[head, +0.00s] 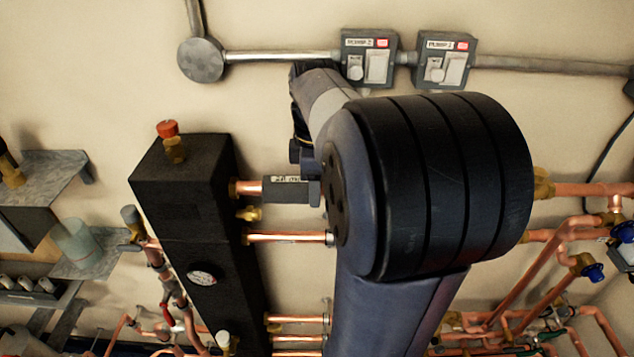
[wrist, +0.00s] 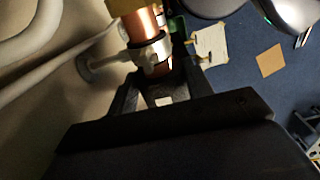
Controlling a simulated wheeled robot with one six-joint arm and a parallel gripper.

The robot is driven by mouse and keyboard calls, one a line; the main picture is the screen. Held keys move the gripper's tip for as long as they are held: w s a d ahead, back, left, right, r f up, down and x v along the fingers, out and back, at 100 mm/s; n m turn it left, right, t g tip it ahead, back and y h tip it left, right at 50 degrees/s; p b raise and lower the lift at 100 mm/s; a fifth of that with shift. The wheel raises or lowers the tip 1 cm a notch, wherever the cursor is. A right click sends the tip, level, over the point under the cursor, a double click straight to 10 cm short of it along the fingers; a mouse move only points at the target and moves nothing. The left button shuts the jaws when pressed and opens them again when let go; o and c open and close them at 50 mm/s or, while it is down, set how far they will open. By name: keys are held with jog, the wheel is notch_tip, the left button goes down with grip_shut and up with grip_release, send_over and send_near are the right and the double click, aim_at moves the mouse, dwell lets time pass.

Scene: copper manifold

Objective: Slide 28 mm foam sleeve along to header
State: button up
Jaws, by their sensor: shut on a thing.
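The header (head: 185,215) is a tall black insulated block at the left of the head view. A copper pipe (head: 250,188) runs right from its upper part. The grey foam sleeve (head: 284,190), with a pale label, is around this pipe. A short stretch of bare copper shows between sleeve and header. My arm hides the pipe to the right of the sleeve and most of my gripper. In the wrist view my gripper (wrist: 157,80) is shut at a copper pipe (wrist: 146,22); the sleeve's outline between the dark fingers is hard to make out.
A second copper pipe (head: 285,237) runs just below the sleeve's pipe. A gauge (head: 202,277) and a red-capped valve (head: 168,140) are on the header. Switch boxes (head: 369,58) sit on the wall above. Many more pipes crowd the lower right.

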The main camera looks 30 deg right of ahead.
aim_at(291, 179)
jog(key=shift+w+a+p, duration=0.3)
jog(key=shift+w+a, duration=0.35)
jog(key=shift+a, duration=0.3)
jog(key=shift+w+a+p, duration=0.25)
jog(key=shift+w+a, duration=0.35)
jog(key=shift+a, duration=0.35)
jog(key=o, duration=1)
notch_tip(291, 179, up, 11)
jog(key=shift+f, duration=0.1)
jog(key=shift+f, duration=0.1)
